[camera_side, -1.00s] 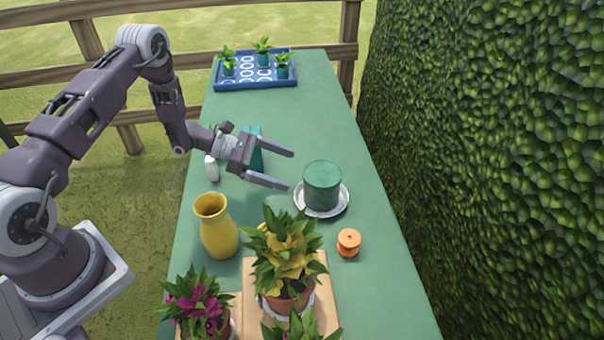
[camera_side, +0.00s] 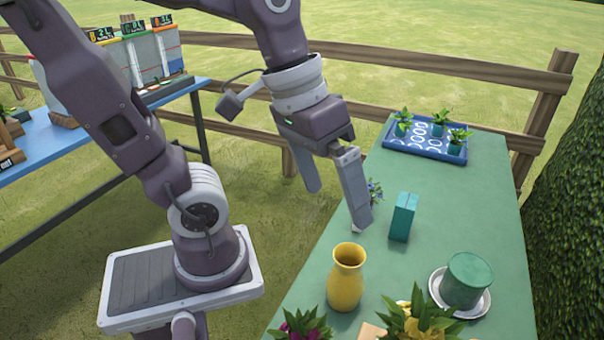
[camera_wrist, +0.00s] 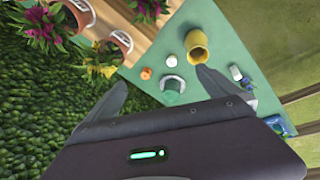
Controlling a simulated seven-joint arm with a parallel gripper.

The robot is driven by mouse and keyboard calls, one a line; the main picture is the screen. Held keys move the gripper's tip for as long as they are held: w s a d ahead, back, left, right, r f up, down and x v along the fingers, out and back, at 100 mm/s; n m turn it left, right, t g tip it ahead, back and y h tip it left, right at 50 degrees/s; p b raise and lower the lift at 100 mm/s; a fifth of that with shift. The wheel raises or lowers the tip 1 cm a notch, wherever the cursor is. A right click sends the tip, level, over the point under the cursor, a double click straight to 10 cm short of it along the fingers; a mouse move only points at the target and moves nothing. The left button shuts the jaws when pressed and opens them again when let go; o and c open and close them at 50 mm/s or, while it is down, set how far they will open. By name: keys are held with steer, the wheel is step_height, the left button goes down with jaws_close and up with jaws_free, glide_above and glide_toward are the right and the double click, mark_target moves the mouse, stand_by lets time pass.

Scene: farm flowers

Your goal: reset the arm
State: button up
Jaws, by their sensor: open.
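My gripper (camera_side: 338,205) is open and empty, with its fingers apart and pointing down. In the side view it is raised near the left edge of the green table (camera_side: 430,180), overlapping the area behind the yellow vase (camera_side: 345,280). In the wrist view the fingers frame the lower part of the picture, with the table tilted beyond them. The green pot (camera_side: 467,278) stands upright on a white saucer (camera_side: 486,304), well apart from my gripper. A teal box (camera_side: 402,217) stands to the right of the fingertips in the side view.
A blue tray (camera_side: 396,148) with several small plants stands at the table's far end. Flowering plants (camera_side: 418,322) stand at the near end. An orange spool (camera_wrist: 146,73) lies near the pot. A wooden fence (camera_side: 450,66) runs behind; a hedge (camera_side: 568,210) borders the right.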

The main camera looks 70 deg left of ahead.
steer(key=s+a, duration=0.1)
steer(key=s+a+m+t+y, duration=0.2)
steer(key=shift+a+r, duration=0.25)
